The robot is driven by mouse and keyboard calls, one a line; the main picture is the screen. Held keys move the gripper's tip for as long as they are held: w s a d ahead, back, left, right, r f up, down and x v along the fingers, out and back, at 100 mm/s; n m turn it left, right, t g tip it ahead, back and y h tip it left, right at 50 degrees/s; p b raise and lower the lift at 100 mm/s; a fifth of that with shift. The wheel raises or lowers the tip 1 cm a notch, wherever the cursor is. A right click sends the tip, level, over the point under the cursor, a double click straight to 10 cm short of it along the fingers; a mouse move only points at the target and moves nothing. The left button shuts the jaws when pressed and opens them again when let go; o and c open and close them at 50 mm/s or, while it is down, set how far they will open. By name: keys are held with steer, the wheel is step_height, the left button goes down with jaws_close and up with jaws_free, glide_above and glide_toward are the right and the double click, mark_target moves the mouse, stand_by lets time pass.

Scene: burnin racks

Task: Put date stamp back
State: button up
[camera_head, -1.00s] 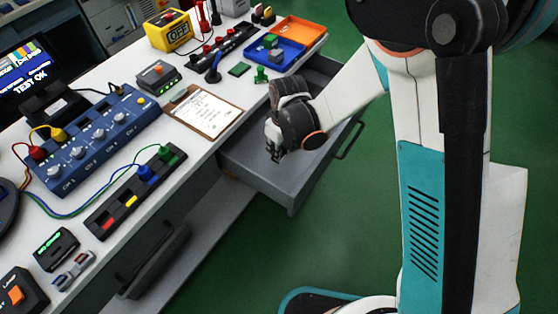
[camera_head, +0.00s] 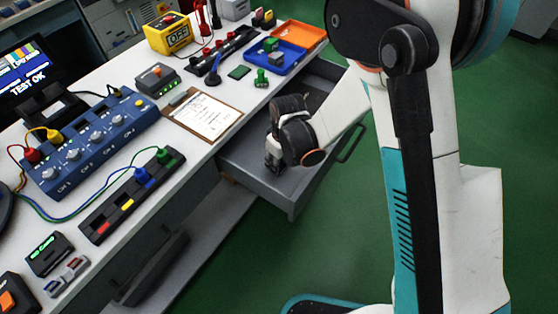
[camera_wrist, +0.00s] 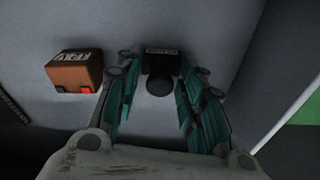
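A small dark stamp (camera_wrist: 161,64) with a rounded black handle and a pale lettered strip shows between my fingers in the wrist view. I take it for the date stamp. My gripper (camera_wrist: 160,80) has its teal fingers on either side of the stamp, the tips close to it; whether they press on it is unclear. In the head view my gripper (camera_head: 271,166) points down into the open grey drawer (camera_head: 259,179). The stamp cannot be made out clearly there.
A brown box (camera_wrist: 75,72) with a label and red patch lies left of the stamp in the drawer. On the bench are a clipboard (camera_head: 205,116), a green-handled stamp (camera_head: 261,77), a blue tray (camera_head: 290,62) and an orange tray (camera_head: 301,32).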

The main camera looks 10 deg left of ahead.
mark_target(282, 173)
steer(key=shift+r, duration=0.1)
step_height(282, 173, up, 12)
steer(key=d+p, duration=0.1)
steer(key=p, duration=0.3)
steer(key=shift+s+p, duration=0.3)
steer(key=shift+s, duration=0.1)
steer(key=shift+d, duration=0.1)
stand_by(1.0)
